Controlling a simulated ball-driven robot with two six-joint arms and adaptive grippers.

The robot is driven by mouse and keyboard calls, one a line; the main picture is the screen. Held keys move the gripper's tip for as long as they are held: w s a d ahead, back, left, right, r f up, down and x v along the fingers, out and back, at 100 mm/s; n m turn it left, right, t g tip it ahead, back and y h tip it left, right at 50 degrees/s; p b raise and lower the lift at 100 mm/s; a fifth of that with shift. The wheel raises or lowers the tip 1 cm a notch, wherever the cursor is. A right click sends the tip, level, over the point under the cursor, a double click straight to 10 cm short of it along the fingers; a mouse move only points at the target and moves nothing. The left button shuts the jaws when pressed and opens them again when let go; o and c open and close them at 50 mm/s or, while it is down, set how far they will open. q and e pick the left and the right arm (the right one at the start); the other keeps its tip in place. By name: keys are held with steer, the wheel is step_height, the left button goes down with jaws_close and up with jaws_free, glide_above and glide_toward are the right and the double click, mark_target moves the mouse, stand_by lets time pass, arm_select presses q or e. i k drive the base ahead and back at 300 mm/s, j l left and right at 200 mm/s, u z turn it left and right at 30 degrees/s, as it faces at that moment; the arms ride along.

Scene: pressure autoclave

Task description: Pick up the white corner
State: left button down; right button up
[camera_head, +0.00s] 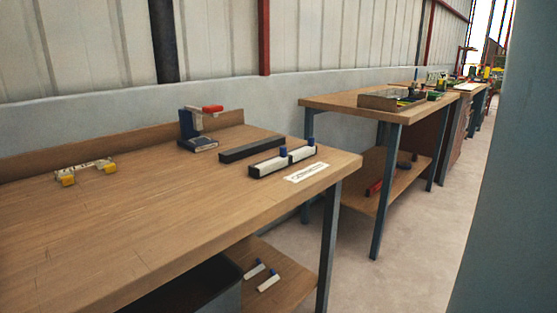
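Several white pieces could be the white corner, and I cannot tell which one it is. Two white blocks with blue pegs, a left one (268,166) and a right one (301,154), sit in a black holder on the near workbench (150,225). A white piece with yellow ends (86,170) lies at the bench's left. Two small white pieces with blue tips, one (254,271) and another (269,283), lie on the shelf below. Neither of my grippers is in view.
A blue-grey device with a red top (198,130) stands at the bench's back. An empty-looking black bar (252,150) and a printed white label (306,172) lie near the holder. A dark bin (205,285) is below. A second bench (335,103) stands beyond; a grey surface fills the right.

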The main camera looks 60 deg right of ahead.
mark_target(273, 165)
steer(key=z, duration=1.8)
